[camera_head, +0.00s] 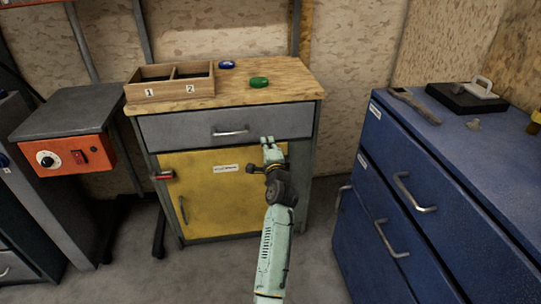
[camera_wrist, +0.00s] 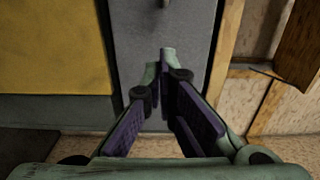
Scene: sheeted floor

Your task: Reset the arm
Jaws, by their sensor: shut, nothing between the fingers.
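My gripper (camera_head: 268,143) is at the end of my pale green arm, in front of the grey drawer (camera_head: 290,121) of the workbench cabinet in the head view. It is to the right of the drawer's metal handle (camera_head: 231,132) and above the right part of the yellow door (camera_head: 205,190). In the wrist view my gripper (camera_wrist: 165,60) shows its fingers converging to the tips, with nothing between them. Grey cabinet surface (camera_wrist: 185,25) lies beyond the fingertips. I cannot tell whether they touch it.
The wooden benchtop (camera_head: 230,98) holds a two-compartment box (camera_head: 170,90), a blue object (camera_head: 227,64) and a green object (camera_head: 260,82). A blue drawer cabinet (camera_head: 440,170) stands at right, an orange-fronted machine (camera_head: 75,155) at left. Some floor (camera_head: 215,275) is clear.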

